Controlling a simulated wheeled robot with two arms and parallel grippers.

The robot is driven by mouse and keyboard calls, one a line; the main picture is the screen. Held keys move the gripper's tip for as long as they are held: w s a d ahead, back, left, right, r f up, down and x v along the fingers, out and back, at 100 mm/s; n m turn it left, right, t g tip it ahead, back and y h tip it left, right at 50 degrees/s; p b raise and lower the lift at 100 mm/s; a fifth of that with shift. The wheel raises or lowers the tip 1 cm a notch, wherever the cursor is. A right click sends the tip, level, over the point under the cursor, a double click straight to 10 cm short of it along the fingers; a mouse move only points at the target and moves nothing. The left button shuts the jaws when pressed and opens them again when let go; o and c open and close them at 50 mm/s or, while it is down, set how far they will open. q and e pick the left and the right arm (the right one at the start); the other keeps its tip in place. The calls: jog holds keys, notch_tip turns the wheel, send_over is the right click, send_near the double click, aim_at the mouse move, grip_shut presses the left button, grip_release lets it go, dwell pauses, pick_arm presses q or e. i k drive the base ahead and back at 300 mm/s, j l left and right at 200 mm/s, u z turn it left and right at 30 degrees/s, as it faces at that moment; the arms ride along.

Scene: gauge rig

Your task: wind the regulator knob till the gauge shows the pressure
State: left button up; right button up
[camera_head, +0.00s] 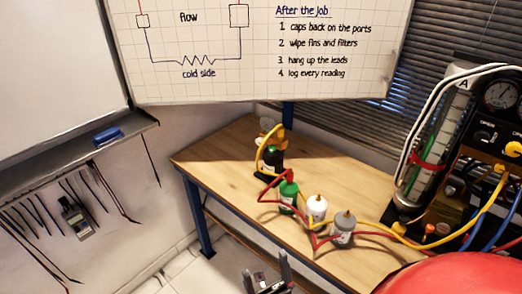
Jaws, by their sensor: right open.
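I cannot tell for certain which one is the regulator knob. My right gripper (267,279) shows at the bottom middle, in front of the bench, cut off by the frame edge. Its two fingers are apart with nothing seen between them. It is well away from the panel. My left gripper is not in view.
A wooden bench (225,165) carries green, white and grey canisters (316,208) amid red and yellow hoses. More hoses cross the panel's front. A clear cylinder stands beside it. A large red rounded shape (445,277) fills the bottom right. The bench's left part is clear.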

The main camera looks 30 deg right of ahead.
aim_at(259, 141)
jog(key=j+z, duration=0.2)
jog(key=z, duration=0.25)
jog(key=i+j+z, duration=0.1)
jog(key=z, duration=0.3)
jog(key=j+z, duration=0.3)
jog(key=z, duration=0.15)
jog(key=j+z, duration=0.2)
jog(key=z, duration=0.25)
jog(key=k+j+z, duration=0.15)
jog(key=j, duration=0.25)
jog(key=k+j+z, duration=0.1)
jog(key=j, duration=0.35)
jog(key=k+j+z, duration=0.25)
jog(key=k+j, duration=0.25)
jog(key=j, duration=0.25)
jog(key=i+j, duration=0.1)
jog(key=i, duration=0.2)
jog(key=i+j, duration=0.1)
jog(key=i, duration=0.15)
